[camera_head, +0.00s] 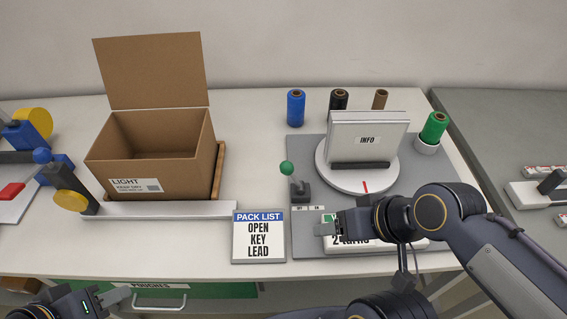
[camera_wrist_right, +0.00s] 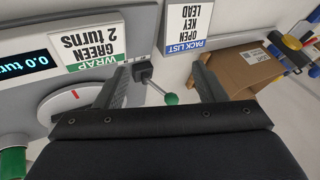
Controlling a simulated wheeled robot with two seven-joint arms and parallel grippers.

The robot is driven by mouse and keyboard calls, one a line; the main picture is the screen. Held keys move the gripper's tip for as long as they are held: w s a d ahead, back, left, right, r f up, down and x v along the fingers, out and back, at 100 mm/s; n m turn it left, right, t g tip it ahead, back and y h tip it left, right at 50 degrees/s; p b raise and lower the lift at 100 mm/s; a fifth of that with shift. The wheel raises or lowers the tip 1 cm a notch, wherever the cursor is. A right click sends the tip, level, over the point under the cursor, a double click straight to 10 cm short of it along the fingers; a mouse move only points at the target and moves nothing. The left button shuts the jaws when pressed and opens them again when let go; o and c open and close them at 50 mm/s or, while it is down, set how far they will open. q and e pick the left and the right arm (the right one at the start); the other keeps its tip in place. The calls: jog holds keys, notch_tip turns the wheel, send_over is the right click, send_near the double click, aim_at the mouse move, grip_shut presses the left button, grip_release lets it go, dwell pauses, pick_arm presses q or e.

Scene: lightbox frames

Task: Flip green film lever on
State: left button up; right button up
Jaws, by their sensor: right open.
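The green film lever is a green ball (camera_head: 287,168) on a thin stem rising from a dark base (camera_head: 301,191) on the grey panel. Its stem leans left in the head view. In the right wrist view the green ball (camera_wrist_right: 171,98) and the base (camera_wrist_right: 143,72) show between my fingers, with no visible contact. My right gripper (camera_head: 326,228) is open and empty, in front of and to the right of the lever, over the wrap sign. My left gripper (camera_head: 122,297) is low at the front left, partly cut off; its opening is unclear.
The turntable (camera_head: 323,181) holds a white INFO block (camera_head: 345,131). A green spool (camera_head: 434,127) stands right, with blue (camera_head: 295,108), black and brown spools behind. An open cardboard box (camera_head: 150,157) is left. The pack list sign (camera_head: 258,238) stands left of the panel.

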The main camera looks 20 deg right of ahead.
jog(key=shift+w+d+r+n, duration=0.1)
jog(key=shift+w+r+n, duration=0.2)
jog(key=shift+w+n, duration=0.15)
jog(key=c, duration=0.5)
jog(key=w+r+n+b, duration=0.1)
jog(key=w, duration=0.1)
jog(key=w+r+n+g, duration=0.1)
jog(key=n, duration=0.1)
jog(key=w+n+g+b, duration=0.1)
jog(key=w, duration=0.1)
jog(key=shift+w+d+r+n+b, duration=0.1)
jog(key=shift+w+r+n+b, duration=0.2)
jog(key=shift+w+r+n, duration=0.1)
jog(key=c, duration=0.7)
jog(key=w+n, duration=0.1)
jog(key=w+r+n+g+b, duration=0.1)
jog(key=w, duration=0.1)
jog(key=w+a+n, duration=0.1)
jog(key=w+n, duration=0.1)
jog(key=shift+a+r, duration=0.1)
jog(key=shift+r, duration=0.1)
grip_shut()
jog(key=w+a+n+g+h+b, duration=0.2)
jog(key=w+a+n+g+b, duration=0.1)
jog(key=w+a+n, duration=0.5)
jog(key=w, duration=0.3)
jog(key=shift+h, duration=0.3)
jog(key=shift+n, duration=0.25)
